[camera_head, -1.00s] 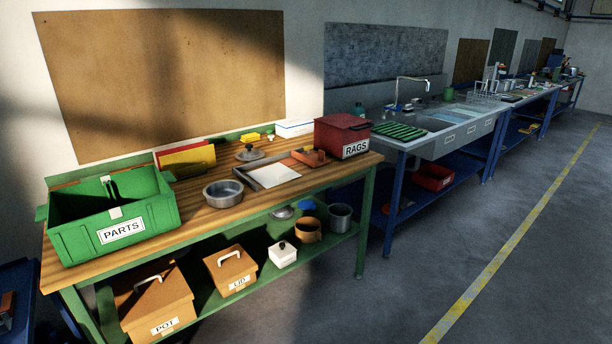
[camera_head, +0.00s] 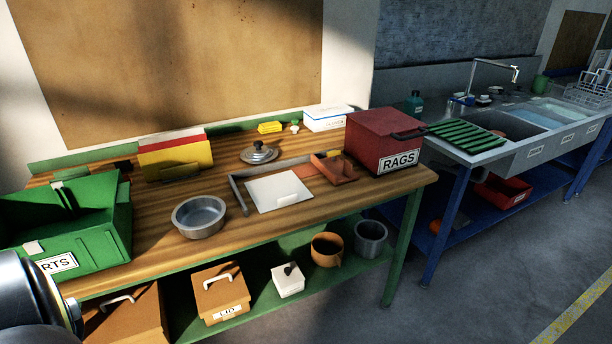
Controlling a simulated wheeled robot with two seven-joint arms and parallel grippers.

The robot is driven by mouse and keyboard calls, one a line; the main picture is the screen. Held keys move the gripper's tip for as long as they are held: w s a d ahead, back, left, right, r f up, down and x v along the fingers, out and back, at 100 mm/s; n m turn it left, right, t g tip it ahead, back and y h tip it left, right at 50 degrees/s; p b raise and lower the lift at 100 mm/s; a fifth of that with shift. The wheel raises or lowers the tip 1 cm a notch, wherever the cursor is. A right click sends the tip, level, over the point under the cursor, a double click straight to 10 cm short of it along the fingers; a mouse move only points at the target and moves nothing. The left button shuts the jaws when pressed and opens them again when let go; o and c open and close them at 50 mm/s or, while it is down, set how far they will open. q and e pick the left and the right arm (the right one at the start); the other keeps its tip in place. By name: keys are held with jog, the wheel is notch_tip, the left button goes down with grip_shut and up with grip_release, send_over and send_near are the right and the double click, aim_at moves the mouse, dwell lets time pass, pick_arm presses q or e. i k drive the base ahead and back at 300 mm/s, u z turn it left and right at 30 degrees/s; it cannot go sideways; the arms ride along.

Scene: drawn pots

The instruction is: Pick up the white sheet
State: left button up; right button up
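The white sheet (camera_head: 278,191) lies flat on the wooden workbench (camera_head: 170,226), right of the middle. A grey angled frame runs along its left and back edges. A small orange patch shows at its right side. A grey and black rounded part of my arm shows at the lower left corner, in front of the green bin. Neither gripper's fingers are in view.
A metal pot (camera_head: 199,217) stands left of the sheet, and a lid (camera_head: 258,153) lies behind it. An orange tray (camera_head: 334,169) and a red RAGS box (camera_head: 385,141) stand to the right. A green parts bin (camera_head: 75,225) fills the bench's left end.

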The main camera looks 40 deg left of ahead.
aim_at(272, 193)
jog(key=u, duration=0.7)
jog(key=i, duration=1.05)
jog(key=u, duration=1.3)
jog(key=i, duration=0.15)
jog(key=u, duration=0.05)
